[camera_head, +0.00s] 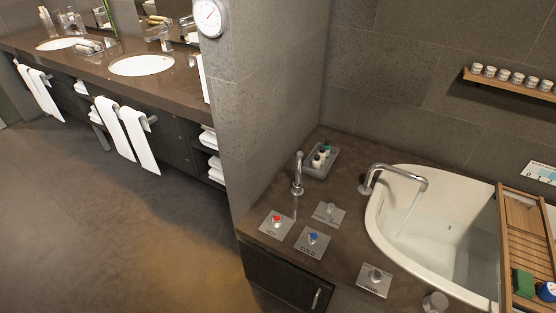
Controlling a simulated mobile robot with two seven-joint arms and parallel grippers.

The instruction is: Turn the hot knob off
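The hot knob (277,220) has a red top and sits on a square metal plate marked HOT, near the left front corner of the tub deck. The cold knob (312,238), with a blue top, is on its own plate just to its right. A curved tub spout (398,172) reaches over the white bathtub (385,215), and a thin stream of water (408,215) appears to fall from it. Neither of my grippers shows in the head view.
Two grey-knobbed plates (330,212) (374,280) are also on the deck. An upright metal fixture (298,175) and a bottle tray (321,160) stand behind the hot knob. A wall corner (255,110) rises at left. A wooden rack (530,240) spans the tub. Open floor (110,235) lies left.

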